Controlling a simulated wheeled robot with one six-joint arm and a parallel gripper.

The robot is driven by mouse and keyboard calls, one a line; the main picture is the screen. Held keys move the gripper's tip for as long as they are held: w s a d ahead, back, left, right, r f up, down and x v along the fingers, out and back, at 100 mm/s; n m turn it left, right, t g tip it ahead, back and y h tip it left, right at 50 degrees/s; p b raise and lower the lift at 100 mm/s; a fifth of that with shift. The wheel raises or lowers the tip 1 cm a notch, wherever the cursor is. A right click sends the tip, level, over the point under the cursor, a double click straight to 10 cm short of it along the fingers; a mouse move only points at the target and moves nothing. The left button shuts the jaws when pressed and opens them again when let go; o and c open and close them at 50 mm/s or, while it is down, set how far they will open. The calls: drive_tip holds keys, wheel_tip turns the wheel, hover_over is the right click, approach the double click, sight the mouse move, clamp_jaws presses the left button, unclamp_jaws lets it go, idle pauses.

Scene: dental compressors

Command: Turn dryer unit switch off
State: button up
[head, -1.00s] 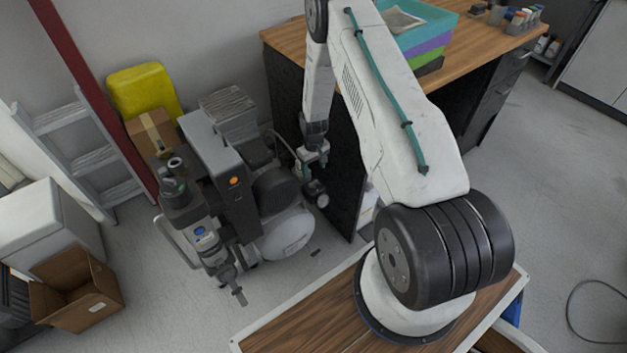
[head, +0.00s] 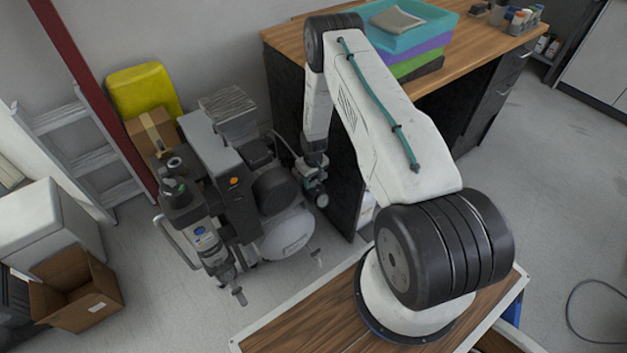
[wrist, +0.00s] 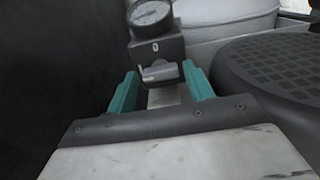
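In the wrist view, a dark grey switch box (wrist: 168,50) carries a pale knob (wrist: 159,73) on its front. A "0" mark shows above the knob, and the knob's bar lies roughly sideways. A round gauge (wrist: 149,12) sits above the box. My gripper (wrist: 163,88) is open, with its teal fingers apart to the left and right of the knob; I cannot tell whether either touches it. In the head view my gripper (head: 311,174) points down at the right side of the compressor unit (head: 243,185), where the switch is too small to make out.
The dark side of a wooden-topped desk (head: 345,185) stands close to the right of my gripper. A large dark ribbed cover (wrist: 275,68) is close on the right in the wrist view. A cardboard box (head: 75,290) and a ladder (head: 85,150) stand at the left.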

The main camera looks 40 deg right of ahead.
drive_tip(key=c, duration=0.6)
drive_tip(key=shift+m, duration=0.3)
drive_tip(key=m, duration=1.2)
drive_tip(key=shift+m, duration=0.3)
drive_tip(key=m, duration=0.4)
drive_tip(key=shift+m, duration=0.3)
